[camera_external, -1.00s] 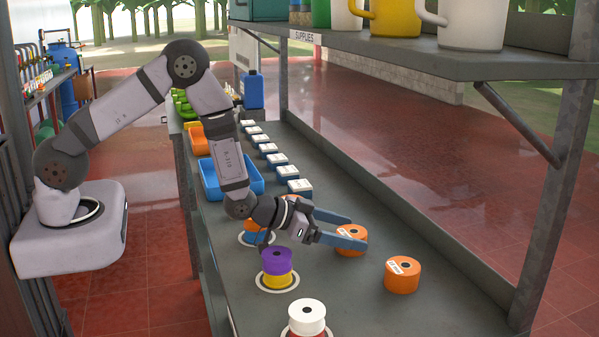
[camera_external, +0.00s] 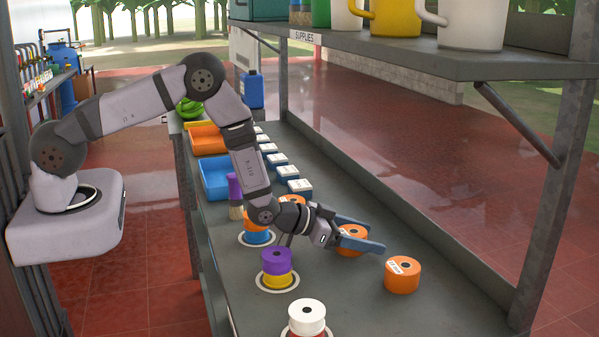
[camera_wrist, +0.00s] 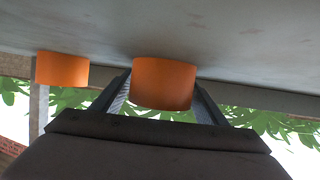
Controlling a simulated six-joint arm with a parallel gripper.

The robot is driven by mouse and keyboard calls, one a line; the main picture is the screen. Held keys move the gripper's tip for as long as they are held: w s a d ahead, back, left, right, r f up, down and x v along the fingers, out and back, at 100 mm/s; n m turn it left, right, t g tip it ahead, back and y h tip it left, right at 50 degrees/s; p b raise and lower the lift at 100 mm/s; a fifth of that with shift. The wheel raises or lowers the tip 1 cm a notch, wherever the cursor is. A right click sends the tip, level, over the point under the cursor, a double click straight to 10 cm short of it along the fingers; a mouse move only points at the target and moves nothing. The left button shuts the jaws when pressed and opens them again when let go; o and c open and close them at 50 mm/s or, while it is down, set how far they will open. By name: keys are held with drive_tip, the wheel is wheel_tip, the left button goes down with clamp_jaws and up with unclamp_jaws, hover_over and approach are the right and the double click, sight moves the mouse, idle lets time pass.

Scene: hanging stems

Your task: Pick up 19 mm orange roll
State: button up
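An orange roll (camera_external: 351,241) with a pale label stands on the grey bench. My gripper (camera_external: 372,236) is open, with one blue-grey finger on the far side of this roll and one on the near side. In the wrist view the orange roll (camera_wrist: 164,84) sits between the two fingers, with a small gap visible on each side. A second orange roll (camera_external: 402,276) stands to the right, apart from the fingers; another orange roll (camera_external: 292,200) is partly hidden behind my wrist. The label sizes are too small to read.
A purple-on-yellow stack (camera_external: 277,267), a white-on-red stack (camera_external: 307,318) and an orange-on-blue stack (camera_external: 257,230) stand on white rings along the left edge. A blue tray (camera_external: 214,178) and several small boxes (camera_external: 287,172) lie farther back. A shelf (camera_external: 420,58) with mugs overhangs.

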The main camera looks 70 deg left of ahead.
drive_tip(key=c, duration=0.8)
drive_tip(key=shift+r, duration=0.2)
drive_tip(key=shift+r+b, duration=1.65)
drive_tip(key=shift+r, duration=3.2)
